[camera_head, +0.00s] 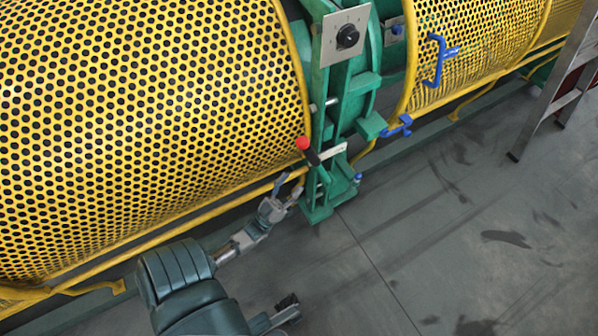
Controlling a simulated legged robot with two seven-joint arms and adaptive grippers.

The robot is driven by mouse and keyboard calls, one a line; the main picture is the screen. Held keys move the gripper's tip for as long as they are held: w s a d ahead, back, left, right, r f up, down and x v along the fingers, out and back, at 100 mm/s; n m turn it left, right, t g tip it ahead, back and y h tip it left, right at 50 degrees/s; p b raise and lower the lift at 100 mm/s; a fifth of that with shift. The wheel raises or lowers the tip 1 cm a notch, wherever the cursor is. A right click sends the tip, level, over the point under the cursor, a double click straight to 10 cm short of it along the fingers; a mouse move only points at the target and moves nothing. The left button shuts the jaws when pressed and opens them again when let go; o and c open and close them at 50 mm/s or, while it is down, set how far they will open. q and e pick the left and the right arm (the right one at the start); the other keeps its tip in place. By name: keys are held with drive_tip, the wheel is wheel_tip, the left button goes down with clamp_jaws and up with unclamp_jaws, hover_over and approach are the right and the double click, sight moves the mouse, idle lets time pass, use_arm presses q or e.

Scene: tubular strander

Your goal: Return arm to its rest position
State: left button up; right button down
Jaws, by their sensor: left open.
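My left arm comes in from the lower left, and its grey gripper (287,184) is open in front of the yellow guard's lower edge. Nothing shows between its fingers. A lever with a red ball knob (303,143) stands just above and to the right of it on the green machine frame (345,110). The fingertips look apart from the lever, but the depth is hard to judge. A grey and dark part at the bottom edge looks like my right gripper (288,308); its fingers are too unclear to read.
Yellow perforated guards (140,110) fill the left and also show at the upper right (470,40). A blue handle (437,62) is on the right guard. A panel with a black knob (346,37) tops the frame. A ladder (560,85) stands far right. The grey floor (450,230) is open.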

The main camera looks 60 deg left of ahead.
use_arm(q)
drive_tip(key=shift+s+d+f, duration=0.1)
drive_tip(key=shift+s+f, duration=0.2)
drive_tip(key=shift+s, duration=0.05)
idle(0.3)
